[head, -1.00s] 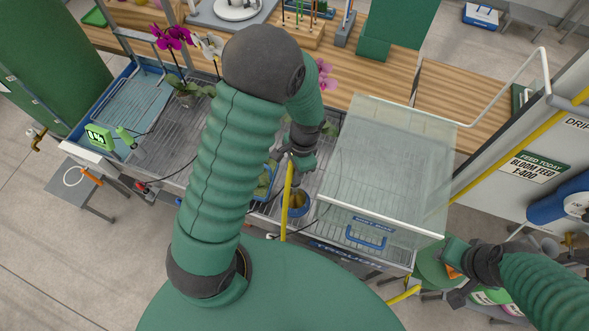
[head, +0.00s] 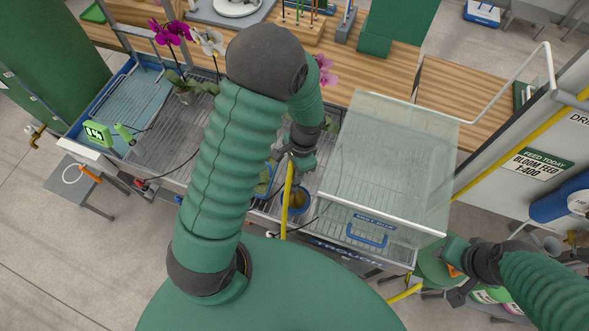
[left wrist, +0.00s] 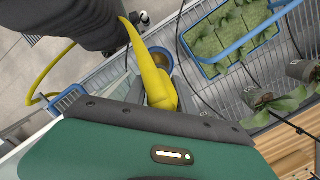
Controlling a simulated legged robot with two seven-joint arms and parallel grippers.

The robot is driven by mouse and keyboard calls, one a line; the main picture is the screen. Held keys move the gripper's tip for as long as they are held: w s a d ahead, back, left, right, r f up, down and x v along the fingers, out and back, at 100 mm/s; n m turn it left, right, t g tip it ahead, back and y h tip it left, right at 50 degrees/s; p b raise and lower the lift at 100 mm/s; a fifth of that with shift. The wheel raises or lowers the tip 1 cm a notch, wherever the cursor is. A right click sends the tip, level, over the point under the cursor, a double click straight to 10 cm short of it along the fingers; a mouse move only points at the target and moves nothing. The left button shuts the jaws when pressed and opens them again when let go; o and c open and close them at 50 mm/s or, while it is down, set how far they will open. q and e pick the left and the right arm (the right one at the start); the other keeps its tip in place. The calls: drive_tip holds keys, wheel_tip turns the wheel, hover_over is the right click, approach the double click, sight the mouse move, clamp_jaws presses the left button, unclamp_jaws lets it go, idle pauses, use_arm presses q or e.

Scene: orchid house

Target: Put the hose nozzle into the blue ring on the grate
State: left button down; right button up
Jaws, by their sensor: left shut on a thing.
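The yellow hose nozzle (left wrist: 155,80) is in my left gripper (head: 299,160), which is shut on it above the grate (head: 322,153). In the head view the yellow hose (head: 286,215) hangs down from the gripper. The blue ring (head: 306,201) stands on the grate just below and right of the gripper. In the left wrist view the nozzle covers part of the ring (left wrist: 180,72), so I cannot tell whether its tip is inside. My right gripper (head: 456,275) is low at the right, away from the ring; its jaw opening is unclear.
A clear lidded box (head: 390,160) stands close right of the ring. A blue-rimmed basket of green plugs (left wrist: 230,35) is beside it. Potted orchids (head: 187,90) stand at the back left. A thin black line crosses the grate.

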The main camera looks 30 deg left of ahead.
use_arm(q)
drive_tip(key=shift+f, duration=0.15)
drive_tip(key=shift+f, duration=0.2)
drive_tip(key=shift+f+b, duration=0.45)
drive_tip(key=c, duration=0.5)
unclamp_jaws()
drive_tip(key=shift+r, duration=0.1)
